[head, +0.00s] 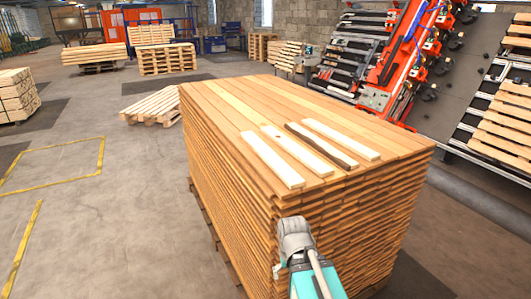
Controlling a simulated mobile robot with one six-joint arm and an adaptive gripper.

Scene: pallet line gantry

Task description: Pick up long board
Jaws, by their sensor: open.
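Several loose pale boards lie side by side on top of a tall stack of brown boards (300,104) in the head view. The leftmost loose board (271,160) is plain and pale. Beside it lies a board (295,150) with a small dark mark near its far end. I cannot tell which is the task's long board. My grey and teal arm shows at the bottom, in front of the stack's near side. My gripper's fingers are not in view.
A low pallet (152,104) lies on the floor left of the stack. A red machine frame with racks (400,70) stands at the back right. A pallet stack (15,97) stands at far left. The floor (110,200) at left is clear, with yellow markings.

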